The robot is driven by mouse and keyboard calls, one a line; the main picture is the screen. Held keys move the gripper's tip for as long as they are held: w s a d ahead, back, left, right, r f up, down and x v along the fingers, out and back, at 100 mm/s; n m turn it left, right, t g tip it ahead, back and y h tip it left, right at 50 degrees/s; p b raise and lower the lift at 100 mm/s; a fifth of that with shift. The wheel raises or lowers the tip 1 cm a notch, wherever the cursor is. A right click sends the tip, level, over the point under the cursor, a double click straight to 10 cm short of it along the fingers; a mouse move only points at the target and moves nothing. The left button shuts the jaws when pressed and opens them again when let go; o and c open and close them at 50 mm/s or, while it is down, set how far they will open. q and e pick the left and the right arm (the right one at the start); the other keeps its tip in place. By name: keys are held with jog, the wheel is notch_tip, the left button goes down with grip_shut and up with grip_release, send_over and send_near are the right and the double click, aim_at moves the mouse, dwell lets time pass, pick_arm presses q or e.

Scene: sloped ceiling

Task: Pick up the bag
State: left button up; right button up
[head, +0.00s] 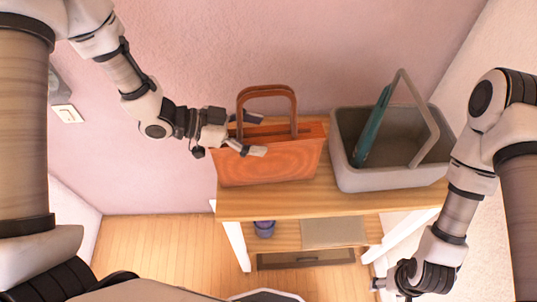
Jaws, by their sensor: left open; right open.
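An orange-brown bag (268,163) with two upright arched handles stands on the left part of a wooden shelf table (300,203). My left gripper (262,135) is at the bag's left upper side, near the base of the handles. Its fingers are open, one in front of the bag's upper left edge and one behind it. I cannot tell whether they touch the bag. My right gripper (378,284) is low at the lower right, open and well away from the bag, with its fingertips hard to make out.
A grey basket (385,178) with a raised handle and a teal item (373,128) inside stands right of the bag. A lower shelf holds a purple pot (264,228) and a flat beige item (333,232). A pink wall is close behind; wooden floor (160,245) is clear at the left.

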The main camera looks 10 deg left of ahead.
pick_arm(q)
jog(key=shift+w+d+f, duration=0.1)
jog(key=shift+d+f, duration=0.05)
jog(key=shift+d, duration=0.15)
jog(key=shift+a, duration=0.15)
jog(key=c, duration=1.5)
grip_shut()
jog(key=shift+r, duration=0.2)
